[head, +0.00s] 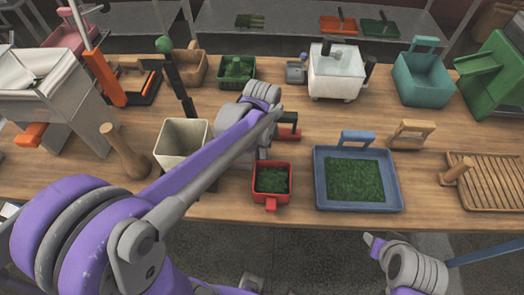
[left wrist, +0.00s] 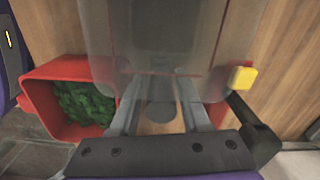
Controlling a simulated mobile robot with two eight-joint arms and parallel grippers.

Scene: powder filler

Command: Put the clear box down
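The clear box (left wrist: 155,35) is a translucent grey container that fills the upper middle of the left wrist view. My left gripper (left wrist: 160,90) has its two fingers at the near end of the box, with the box between and over their tips, so it looks shut on it. The exact contact is blurred by the see-through wall. In the head view my left arm reaches over the table and hides most of the box and the fingers. My right gripper (head: 373,243) is low at the right, off the table's front edge; its fingers are unclear.
A red container of green bits (head: 271,180) is close by; it also shows in the left wrist view (left wrist: 40,100). A blue tray (head: 401,195) lies right, a beige bin (head: 170,158) left. A black-and-red item with a yellow top (left wrist: 243,78) is beside the box. Bare wood shows at the front.

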